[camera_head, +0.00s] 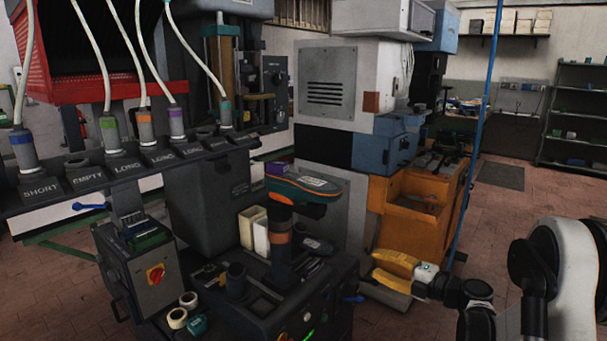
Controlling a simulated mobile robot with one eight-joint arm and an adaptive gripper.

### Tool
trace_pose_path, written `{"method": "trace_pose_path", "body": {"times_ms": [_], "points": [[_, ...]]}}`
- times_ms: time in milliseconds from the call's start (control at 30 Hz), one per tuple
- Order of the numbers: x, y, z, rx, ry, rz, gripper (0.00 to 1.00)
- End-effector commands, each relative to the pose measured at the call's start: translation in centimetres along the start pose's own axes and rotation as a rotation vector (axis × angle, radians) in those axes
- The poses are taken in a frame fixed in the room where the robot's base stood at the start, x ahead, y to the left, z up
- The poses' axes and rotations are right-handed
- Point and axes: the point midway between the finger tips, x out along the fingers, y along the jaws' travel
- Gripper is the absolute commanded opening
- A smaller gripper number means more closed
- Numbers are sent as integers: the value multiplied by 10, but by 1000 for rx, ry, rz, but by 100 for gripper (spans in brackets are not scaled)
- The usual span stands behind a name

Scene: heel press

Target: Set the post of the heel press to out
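The heel press (290,300) stands at the centre front, a dark machine with a flat top. Its post (281,250) is dark with an orange band and rises from that top. A teal and orange shoe-shaped piece (303,184) sits over the post, with a purple part at its left end. I cannot tell the post's in or out setting from this view. My gripper (374,266) has yellow fingers and is to the right of the press, apart from the post. Its fingers point left, look spread, and show nothing between them.
A rack of labelled dark holders with white hoses (124,165) spans the left. A control box with a red and yellow knob (155,274) and tape rolls (183,308) lie left of the post. A blue pole (480,130) stands behind my arm. Floor at right is clear.

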Motion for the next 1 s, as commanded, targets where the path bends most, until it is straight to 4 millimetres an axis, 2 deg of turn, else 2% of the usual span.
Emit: {"method": "trace_pose_path", "body": {"times_ms": [233,367,500,600,667,767,867,967,1000], "points": [[-3,92,14,75,-165,155,36],[-16,153,22,163,-298,266,36],[-51,217,26,341,-499,402,36],[-86,240,23,517,-654,472,36],[-108,241,16,635,-743,495,36],[-142,225,-6,846,-881,498,36],[-172,190,-43,1072,-1003,454,36],[-197,141,-95,1302,-1104,359,36],[-205,121,-119,1390,-1137,309,36]]}}
